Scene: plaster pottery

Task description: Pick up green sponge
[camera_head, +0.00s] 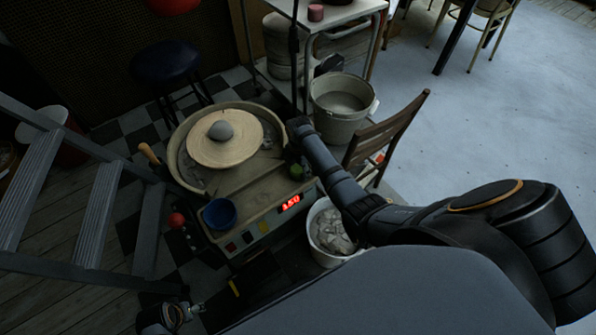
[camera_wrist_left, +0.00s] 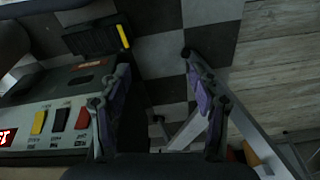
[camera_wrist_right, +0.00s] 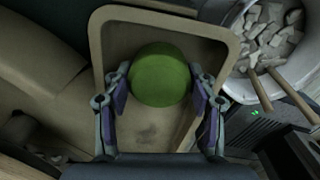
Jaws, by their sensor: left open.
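The green sponge (camera_wrist_right: 160,78) is a rounded block in the right wrist view. It lies in a shallow beige tray part of the pottery wheel's deck. My left gripper (camera_wrist_left: 157,58) is open and empty above the checkered floor, left of the wheel's control panel in the head view.
The wheel (camera_head: 226,138) carries a grey clay lump. A blue bowl (camera_head: 220,213) sits on the deck's near corner. A white bucket of scraps (camera_head: 328,236), a grey bucket (camera_head: 341,103) and a chair (camera_head: 390,130) stand close to the right arm. A stepladder (camera_head: 90,215) is at left.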

